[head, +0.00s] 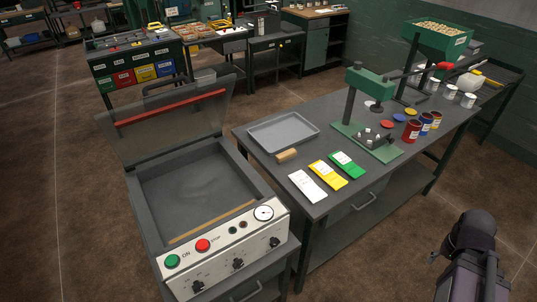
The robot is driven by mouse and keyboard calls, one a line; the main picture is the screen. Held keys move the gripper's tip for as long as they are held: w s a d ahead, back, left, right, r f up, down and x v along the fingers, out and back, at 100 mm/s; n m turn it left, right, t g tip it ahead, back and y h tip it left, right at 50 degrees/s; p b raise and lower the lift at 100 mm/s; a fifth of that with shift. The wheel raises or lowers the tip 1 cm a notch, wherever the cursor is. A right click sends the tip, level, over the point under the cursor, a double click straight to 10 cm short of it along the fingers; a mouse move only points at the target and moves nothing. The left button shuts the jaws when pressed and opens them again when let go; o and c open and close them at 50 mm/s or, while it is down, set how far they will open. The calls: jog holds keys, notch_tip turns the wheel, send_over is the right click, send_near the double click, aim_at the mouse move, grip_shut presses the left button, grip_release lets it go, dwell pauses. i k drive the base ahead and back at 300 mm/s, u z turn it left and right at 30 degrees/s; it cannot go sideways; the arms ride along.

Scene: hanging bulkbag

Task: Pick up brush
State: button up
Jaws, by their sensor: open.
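A small tan wooden block-like piece (286,155) lies on the grey workbench (262,150), just in front of the grey tray (283,131). It looks like the brush, but it is too small to make out bristles. Part of my arm shows at the lower right, in front of the bench and well apart from the brush. My gripper's fingers are not in view.
White, yellow and green packets (328,174) lie right of the brush. A green press (370,82) and several cans stand further right. The vacuum sealer (200,190), its lid raised, stands left of the bench. Brown floor is open in front.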

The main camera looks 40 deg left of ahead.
aim_at(286, 156)
jog(key=u, duration=0.5)
jog(key=i, duration=0.55)
jog(key=u, duration=0.75)
jog(key=i, duration=0.5)
jog(key=u, duration=0.25)
